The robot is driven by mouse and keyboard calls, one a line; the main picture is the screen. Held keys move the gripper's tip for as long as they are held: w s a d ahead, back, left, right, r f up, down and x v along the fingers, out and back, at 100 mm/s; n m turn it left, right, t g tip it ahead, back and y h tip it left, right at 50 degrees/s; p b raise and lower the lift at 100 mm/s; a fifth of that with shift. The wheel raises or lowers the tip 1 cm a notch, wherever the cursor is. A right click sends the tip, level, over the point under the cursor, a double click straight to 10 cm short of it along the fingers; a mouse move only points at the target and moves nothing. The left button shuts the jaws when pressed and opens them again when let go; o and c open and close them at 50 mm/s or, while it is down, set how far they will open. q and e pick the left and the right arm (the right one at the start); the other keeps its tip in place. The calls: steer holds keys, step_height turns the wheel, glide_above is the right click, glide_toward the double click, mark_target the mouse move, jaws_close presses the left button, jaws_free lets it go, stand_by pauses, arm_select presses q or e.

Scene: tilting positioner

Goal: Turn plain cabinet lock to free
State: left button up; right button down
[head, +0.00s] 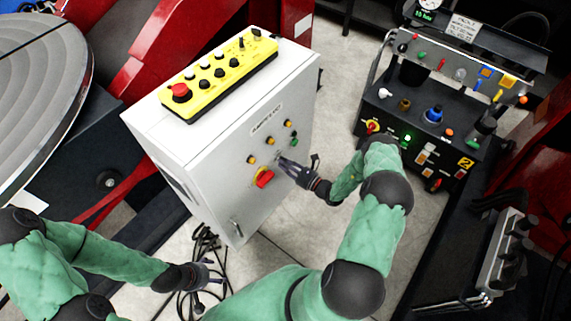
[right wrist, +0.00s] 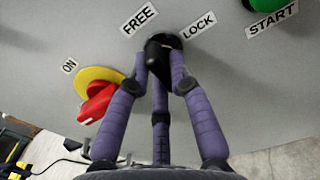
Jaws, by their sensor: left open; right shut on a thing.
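The plain cabinet (head: 245,140) is a light grey box in the middle of the head view. Its lock (right wrist: 158,46) is a black knob between the FREE label (right wrist: 139,18) and the LOCK label (right wrist: 199,33) in the right wrist view. My right gripper (right wrist: 160,62) is shut on the knob, its purple fingers around it and hiding part of it. In the head view my right gripper (head: 283,162) is at the cabinet's front face. My left gripper (head: 207,278) is open and empty, low in front of the cabinet. The exact angle of the knob is hard to tell.
A red switch on a yellow disc (right wrist: 97,97) is left of the lock, and a green START button (right wrist: 265,8) is to the right. A yellow control pendant (head: 222,72) lies on the cabinet top. A black control console (head: 430,115) stands right. Cables (head: 190,250) lie on the floor.

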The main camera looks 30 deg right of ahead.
steer(key=shift+n, duration=0.5)
steer(key=c, duration=1.1)
jaws_free()
steer(key=v, duration=1.2)
